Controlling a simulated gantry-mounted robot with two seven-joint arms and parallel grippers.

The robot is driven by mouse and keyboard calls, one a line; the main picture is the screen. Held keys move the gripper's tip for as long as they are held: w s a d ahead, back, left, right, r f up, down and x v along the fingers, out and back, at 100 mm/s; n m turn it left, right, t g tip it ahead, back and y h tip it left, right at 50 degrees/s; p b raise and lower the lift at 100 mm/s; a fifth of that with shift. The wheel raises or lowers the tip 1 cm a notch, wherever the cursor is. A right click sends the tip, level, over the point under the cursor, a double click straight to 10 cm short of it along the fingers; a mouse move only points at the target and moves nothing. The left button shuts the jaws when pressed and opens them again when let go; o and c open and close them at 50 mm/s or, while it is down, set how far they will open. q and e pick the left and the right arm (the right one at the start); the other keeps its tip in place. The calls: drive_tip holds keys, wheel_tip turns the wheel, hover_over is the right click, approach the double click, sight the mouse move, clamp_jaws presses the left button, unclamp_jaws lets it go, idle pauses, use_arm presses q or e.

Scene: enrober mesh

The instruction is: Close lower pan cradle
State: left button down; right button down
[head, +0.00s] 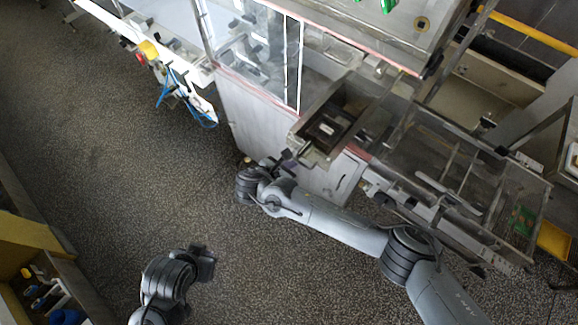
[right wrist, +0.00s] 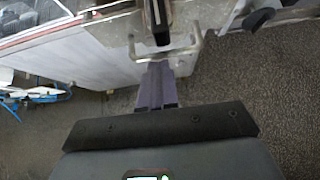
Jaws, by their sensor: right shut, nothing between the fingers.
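The lower pan cradle appears to be the metal tray-like drawer (head: 318,152) sticking out of the machine's front, with a dark, brownish inside. My right gripper (head: 287,158) is at its front left end, shut and empty. In the right wrist view the shut fingers (right wrist: 157,84) point at a pale U-shaped metal handle (right wrist: 190,50) on the cradle's front. The fingertips overlap the handle bar in the picture; I cannot tell whether they touch it. My left gripper (head: 204,262) hangs over the floor, far from the cradle, and its jaws are not clear.
The machine's pale cabinet (head: 255,120) with glass panels stands behind the cradle. A metal mesh conveyor frame (head: 450,165) extends to the right, close to my right arm. A shelf with yellow edges (head: 30,232) is at the left. The speckled floor between is clear.

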drive_tip(key=shift+w, duration=0.1)
drive_tip(key=w+d, duration=0.1)
drive_tip(key=w, duration=0.1)
drive_tip(key=w+d, duration=0.1)
drive_tip(key=shift+w+d, duration=0.35)
drive_tip(key=shift+d, duration=0.05)
drive_tip(key=shift+s+a, duration=0.15)
